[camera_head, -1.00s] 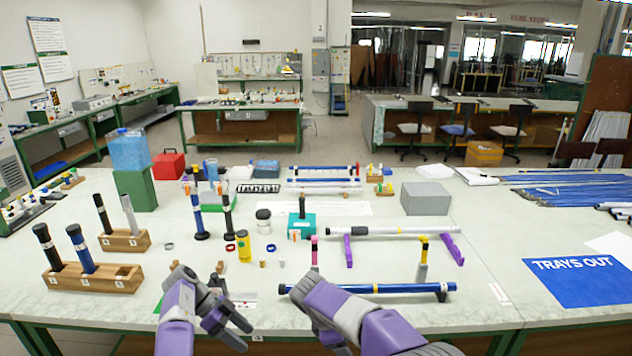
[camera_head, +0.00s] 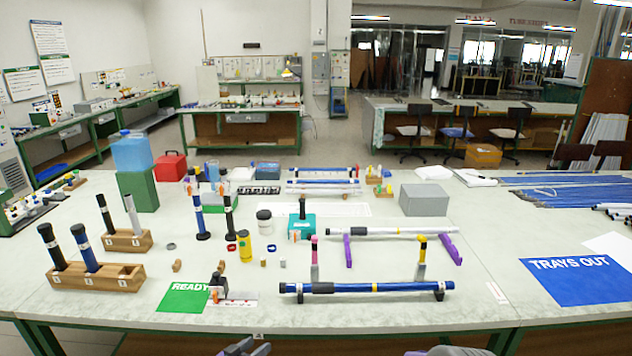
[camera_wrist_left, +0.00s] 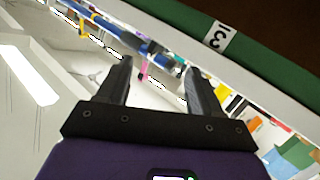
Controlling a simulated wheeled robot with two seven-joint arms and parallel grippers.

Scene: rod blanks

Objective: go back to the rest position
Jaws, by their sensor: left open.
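My left gripper (camera_head: 248,347) shows only in part at the bottom edge of the head view, in front of the table's near edge. In the left wrist view my left gripper (camera_wrist_left: 158,78) has its two dark fingers spread apart with nothing between them. Beyond the fingers that view shows the tilted table edge with a green strip and a number label. A grey piece of my other arm shows at the bottom edge of the head view, but the right gripper cannot be seen.
The table (camera_head: 120,312) holds a blue rod (camera_head: 350,288) on supports, a grey rod (camera_head: 390,232) on purple stands, wooden blocks (camera_head: 98,280) with upright rods, a green READY mat (camera_head: 180,298) and a blue TRAYS OUT mat (camera_head: 580,282). The table's near strip is clear.

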